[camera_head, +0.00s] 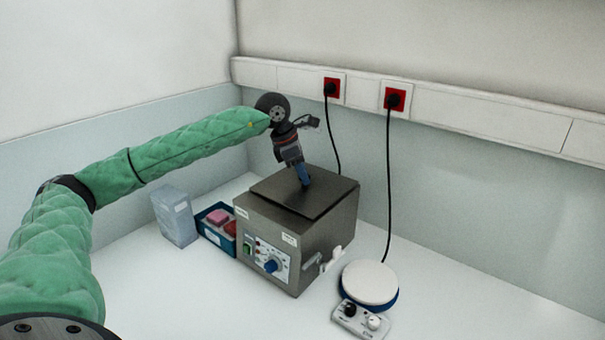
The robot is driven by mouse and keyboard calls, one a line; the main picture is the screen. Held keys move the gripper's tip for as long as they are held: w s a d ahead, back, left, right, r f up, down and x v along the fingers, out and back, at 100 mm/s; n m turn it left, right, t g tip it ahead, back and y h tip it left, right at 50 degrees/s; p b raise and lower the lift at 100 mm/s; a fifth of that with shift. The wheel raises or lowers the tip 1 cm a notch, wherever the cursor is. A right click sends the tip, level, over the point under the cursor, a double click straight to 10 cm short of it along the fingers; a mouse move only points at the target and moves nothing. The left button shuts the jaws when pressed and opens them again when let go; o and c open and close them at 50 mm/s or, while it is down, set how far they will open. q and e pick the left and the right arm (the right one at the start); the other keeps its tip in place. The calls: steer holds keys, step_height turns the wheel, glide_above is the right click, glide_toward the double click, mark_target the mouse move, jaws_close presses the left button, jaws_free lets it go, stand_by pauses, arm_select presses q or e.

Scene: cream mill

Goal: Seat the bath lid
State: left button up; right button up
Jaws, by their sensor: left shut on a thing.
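The water bath (321,243) is a grey metal box with a control panel on its front, standing on the white bench. Its dark flat lid (325,192) lies over the top opening, flush or nearly so; I cannot tell whether a small gap is left under it. A strip of the bath's top rim shows along the front left edge. My left gripper (304,181) reaches down from above to the middle of the lid, its blue fingertips shut on the lid's grip, which they hide. My right gripper is out of view.
A blue tray (229,253) with pink and red items and a pale translucent box (175,217) stand left of the bath. A hotplate stirrer (369,284) stands at its right front. Black cords (388,180) hang from wall sockets behind. Bench at right is clear.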

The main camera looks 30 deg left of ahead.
arm_select(q)
steer(key=shift+f+b, duration=0.25)
steer(key=shift+b, duration=0.2)
stand_by(0.4)
stand_by(0.3)
steer(key=o, duration=1.5)
steer(key=shift+c, duration=0.2)
steer(key=shift+r, duration=0.1)
steer(key=shift+r+p, duration=0.3)
steer(key=shift+r, duration=1.15)
steer(key=shift+r, duration=0.1)
steer(key=shift+r+p, duration=0.35)
steer(key=shift+r, duration=1.05)
steer(key=shift+r, duration=0.15)
